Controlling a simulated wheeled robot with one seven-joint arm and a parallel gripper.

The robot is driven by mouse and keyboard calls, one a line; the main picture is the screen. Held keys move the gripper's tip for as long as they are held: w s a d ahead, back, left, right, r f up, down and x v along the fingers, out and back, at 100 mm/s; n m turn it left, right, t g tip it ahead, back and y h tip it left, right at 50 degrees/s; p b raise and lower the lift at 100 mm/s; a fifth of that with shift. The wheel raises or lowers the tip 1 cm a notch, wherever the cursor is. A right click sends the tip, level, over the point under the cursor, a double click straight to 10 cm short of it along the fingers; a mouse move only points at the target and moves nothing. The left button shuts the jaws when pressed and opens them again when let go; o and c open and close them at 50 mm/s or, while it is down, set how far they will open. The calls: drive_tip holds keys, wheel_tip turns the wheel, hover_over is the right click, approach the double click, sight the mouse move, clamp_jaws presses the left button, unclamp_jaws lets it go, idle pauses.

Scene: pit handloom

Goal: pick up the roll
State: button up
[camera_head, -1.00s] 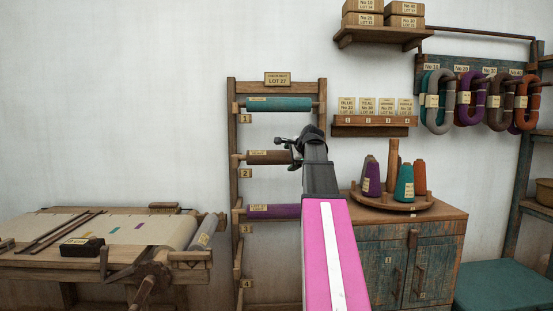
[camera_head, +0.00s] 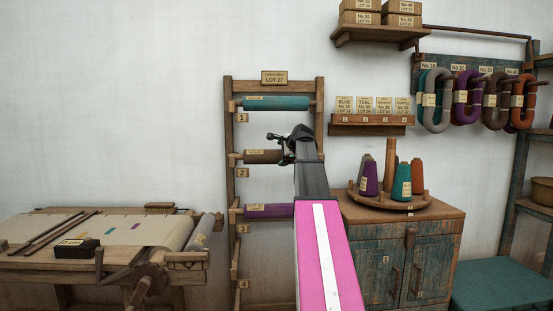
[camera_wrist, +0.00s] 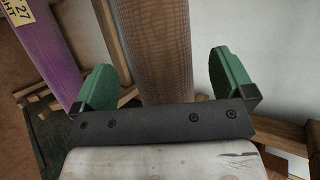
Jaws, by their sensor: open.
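A rack holds three rolls, a teal roll (camera_head: 280,103) on top, a brown roll (camera_head: 262,157) in the middle and a purple roll (camera_head: 270,211) below. My gripper (camera_head: 282,147) is at the right part of the brown roll, hiding its right end in the head view. In the wrist view, my gripper (camera_wrist: 167,78) is open, with two green fingers on either side of the brown roll (camera_wrist: 163,50). Gaps show between fingers and roll. The purple roll (camera_wrist: 50,45) runs past the left finger. I cannot tell the depth between fingers and roll.
The wooden rack (camera_head: 230,180) has posts close to the rolls. A cabinet (camera_head: 400,255) with cones on a round stand (camera_head: 400,200) is at the right. A loom (camera_head: 100,245) stands at the left. Yarn hanks (camera_head: 468,98) hang at the upper right.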

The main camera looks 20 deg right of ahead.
sight(279, 155)
drive_tip(key=x, duration=0.3)
drive_tip(key=shift+w+f, duration=0.1)
drive_tip(key=c, duration=1.4)
